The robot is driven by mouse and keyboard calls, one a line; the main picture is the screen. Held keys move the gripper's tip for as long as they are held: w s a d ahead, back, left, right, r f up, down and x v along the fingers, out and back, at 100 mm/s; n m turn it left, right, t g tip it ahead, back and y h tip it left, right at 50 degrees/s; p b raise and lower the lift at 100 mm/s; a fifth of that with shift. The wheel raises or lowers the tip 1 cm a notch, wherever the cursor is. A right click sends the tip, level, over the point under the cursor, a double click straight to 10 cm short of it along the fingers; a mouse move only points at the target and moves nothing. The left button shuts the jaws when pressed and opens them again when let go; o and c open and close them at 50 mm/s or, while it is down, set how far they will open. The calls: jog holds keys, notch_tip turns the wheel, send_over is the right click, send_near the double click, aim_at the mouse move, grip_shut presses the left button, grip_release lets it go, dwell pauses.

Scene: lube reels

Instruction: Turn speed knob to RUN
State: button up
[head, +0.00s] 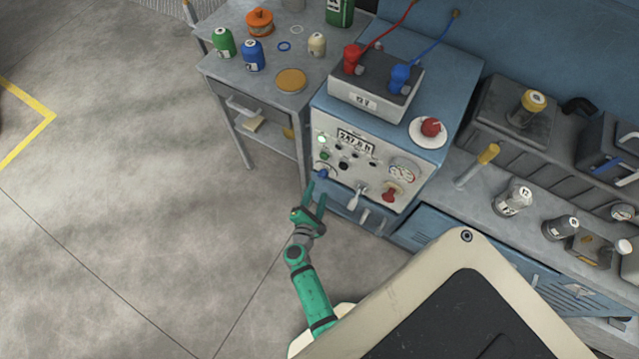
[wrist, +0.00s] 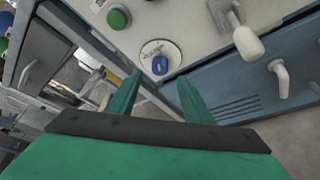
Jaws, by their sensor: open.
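The speed knob looks to be the blue knob (head: 321,173) at the lower left of the white control panel (head: 372,165). In the wrist view the blue knob (wrist: 160,65) sits on a round white dial plate (wrist: 168,50) whose markings are too small to read. My green gripper (head: 314,196) is open and empty just in front of the panel. In the wrist view its two fingers (wrist: 160,95) point at the panel, with the knob beyond and between their tips, apart from them.
A green button (wrist: 118,18) is above left of the knob. A lever with a white handle (wrist: 248,42) is to its right, and a red knob (head: 390,194) is further right. A bench with bottles (head: 290,80) stands at the left. Open floor lies left of my arm.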

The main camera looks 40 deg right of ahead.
jog(key=shift+v, duration=2.05)
jog(key=s+a+r+m+t+y, duration=0.15)
jog(key=s+a+m+y, duration=0.5)
jog(key=s+a, duration=0.7)
jog(key=s+a+r+m+t+y, duration=0.1)
jog(key=s+a+r+m, duration=0.1)
jog(key=r, duration=0.7)
jog(key=s+a+r+m+t+y, duration=0.2)
jog(key=s+a+r+m, duration=0.1)
jog(key=r, duration=0.6)
jog(key=s+a+r+m+t+y, duration=0.1)
jog(key=a+r+m, duration=0.3)
jog(key=r, duration=0.6)
jog(key=shift+s+a+m+y, duration=0.35)
jog(key=shift+s+y, duration=0.2)
jog(key=shift+s, duration=0.25)
jog(key=shift+f+t, duration=0.1)
jog(key=shift+t, duration=0.15)
jog(key=shift+c, duration=0.7)
